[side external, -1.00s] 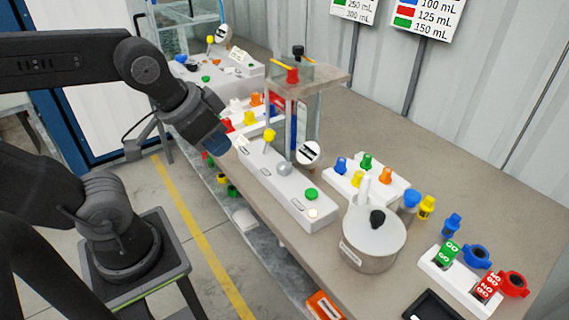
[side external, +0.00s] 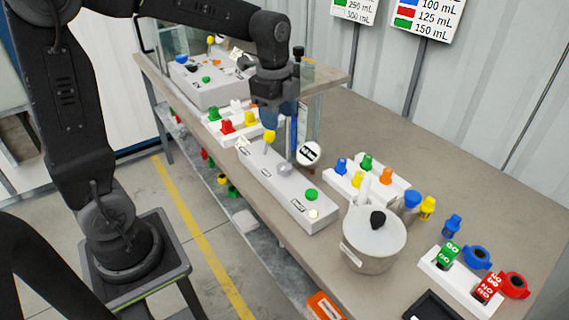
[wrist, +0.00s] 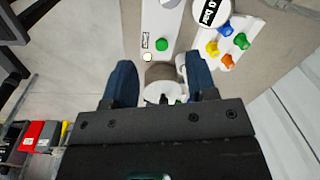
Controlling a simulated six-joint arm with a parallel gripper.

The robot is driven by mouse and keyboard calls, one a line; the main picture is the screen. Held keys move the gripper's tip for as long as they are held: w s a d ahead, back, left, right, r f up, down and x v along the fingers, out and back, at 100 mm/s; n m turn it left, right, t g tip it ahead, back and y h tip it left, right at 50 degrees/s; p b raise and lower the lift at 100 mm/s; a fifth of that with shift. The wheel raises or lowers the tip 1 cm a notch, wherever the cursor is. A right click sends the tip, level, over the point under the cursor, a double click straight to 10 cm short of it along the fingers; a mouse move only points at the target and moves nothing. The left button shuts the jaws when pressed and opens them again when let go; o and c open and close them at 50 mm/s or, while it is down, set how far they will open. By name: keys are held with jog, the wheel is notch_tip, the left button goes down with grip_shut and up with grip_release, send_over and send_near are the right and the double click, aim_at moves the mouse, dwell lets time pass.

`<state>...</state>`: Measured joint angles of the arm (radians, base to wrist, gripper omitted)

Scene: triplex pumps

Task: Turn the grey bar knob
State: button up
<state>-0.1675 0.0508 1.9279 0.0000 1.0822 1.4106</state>
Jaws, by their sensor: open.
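A rounded grey knob (side external: 284,169), which I take to be the grey bar knob, sits on the long white panel (side external: 262,172), between a yellow-topped lever (side external: 269,137) and a green button (side external: 312,194). In the wrist view a grey round shape at the top edge (wrist: 170,3) seems to be this knob, partly cut off. My gripper (side external: 276,112) is above the back part of the panel, up from the knob and apart from it. In the wrist view its two blue fingers (wrist: 160,80) are spread wide with nothing held between them.
A round dial (side external: 309,153) stands close right of the knob, beside a clear column (side external: 307,120). A lidded pot (side external: 372,245) stands in front on the right. A white tray with coloured plugs (side external: 395,183) is behind it.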

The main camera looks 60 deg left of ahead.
aim_at(285, 166)
jog(key=w+f+m, duration=0.1)
jog(key=f, duration=0.4)
jog(key=w+a+f+m, duration=0.1)
jog(key=f, duration=0.5)
jog(key=w+f+m+g, duration=0.1)
jog(key=f, duration=0.4)
jog(key=shift+a+f, duration=0.2)
jog(key=shift+a, duration=0.15)
jog(key=c, duration=0.6)
jog(key=shift+c, duration=0.2)
